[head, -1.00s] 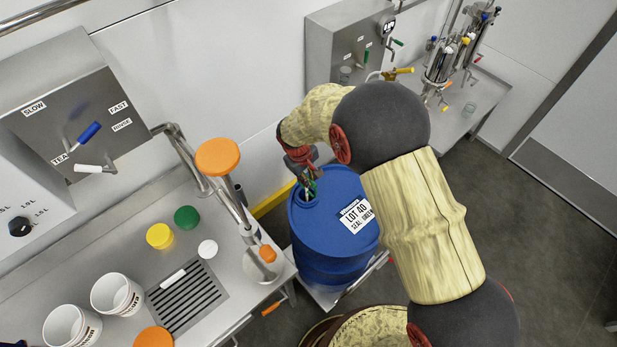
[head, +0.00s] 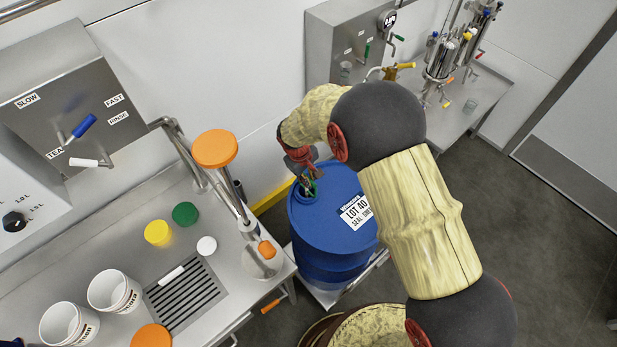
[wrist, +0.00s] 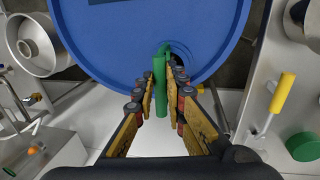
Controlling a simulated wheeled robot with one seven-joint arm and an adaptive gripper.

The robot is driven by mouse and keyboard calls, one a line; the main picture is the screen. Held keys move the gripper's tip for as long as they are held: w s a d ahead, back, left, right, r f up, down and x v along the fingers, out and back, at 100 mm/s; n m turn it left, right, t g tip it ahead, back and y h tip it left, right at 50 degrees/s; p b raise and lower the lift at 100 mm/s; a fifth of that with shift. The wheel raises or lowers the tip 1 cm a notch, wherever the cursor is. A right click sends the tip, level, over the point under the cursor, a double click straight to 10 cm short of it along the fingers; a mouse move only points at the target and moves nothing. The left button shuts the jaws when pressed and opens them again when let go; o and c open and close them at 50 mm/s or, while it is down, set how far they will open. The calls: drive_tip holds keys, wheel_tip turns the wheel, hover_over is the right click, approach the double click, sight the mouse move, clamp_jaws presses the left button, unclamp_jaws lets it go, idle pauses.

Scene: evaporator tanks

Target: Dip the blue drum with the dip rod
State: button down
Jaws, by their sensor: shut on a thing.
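The blue drum (head: 325,240) stands upright on a low platform beside the counter, with a white "LOT 40" label (head: 355,212) on its top. My gripper (head: 305,178) is over the drum's top near its back left rim. In the wrist view my gripper (wrist: 161,98) is shut on a green handle, seemingly the dip rod's (wrist: 160,85), between its fingers. A dark opening (wrist: 178,62) shows in the drum top beside the handle. The rod's lower part is hidden, so I cannot tell how far it is in the drum.
The steel counter (head: 218,262) at left holds two white buckets (head: 113,290), a drain grate and yellow, green and white caps. A second bench (head: 480,90) with glassware is at back right. Floor at right is clear.

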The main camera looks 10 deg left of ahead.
idle(0.4)
wheel_tip(320, 180, up, 26)
drive_tip(key=p, duration=1.4)
drive_tip(key=shift+f+p, duration=0.2)
drive_tip(key=shift+p, duration=0.1)
idle(1.5)
idle(0.4)
